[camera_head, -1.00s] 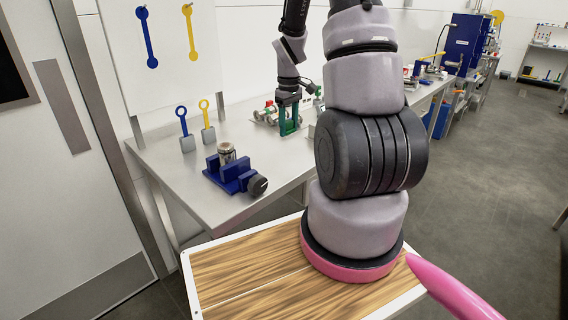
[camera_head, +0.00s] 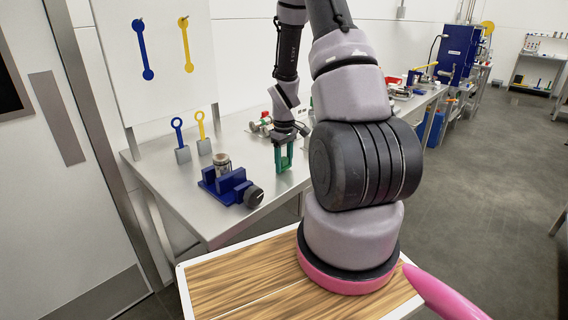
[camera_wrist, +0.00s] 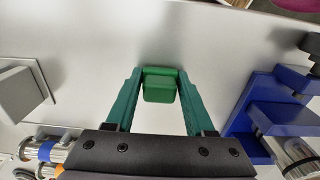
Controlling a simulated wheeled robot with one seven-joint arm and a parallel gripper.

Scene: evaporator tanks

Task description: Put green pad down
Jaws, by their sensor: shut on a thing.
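My gripper (camera_head: 284,152) has green fingers and points down over the steel table. It also shows in the wrist view (camera_wrist: 159,90), where its fingers are shut on the green pad (camera_wrist: 159,86). The pad is a small green block between the fingertips, with bare table seen behind it. In the head view the pad is hard to tell from the green fingers. Whether the pad touches the table I cannot tell.
A blue vise (camera_head: 230,186) holding a metal cylinder stands at the table's front. Two grey blocks with a blue and a yellow ring handle (camera_head: 200,130) stand to the left. Valve fittings (camera_head: 262,124) lie behind my gripper. The steel table (camera_head: 225,222) has bare room between.

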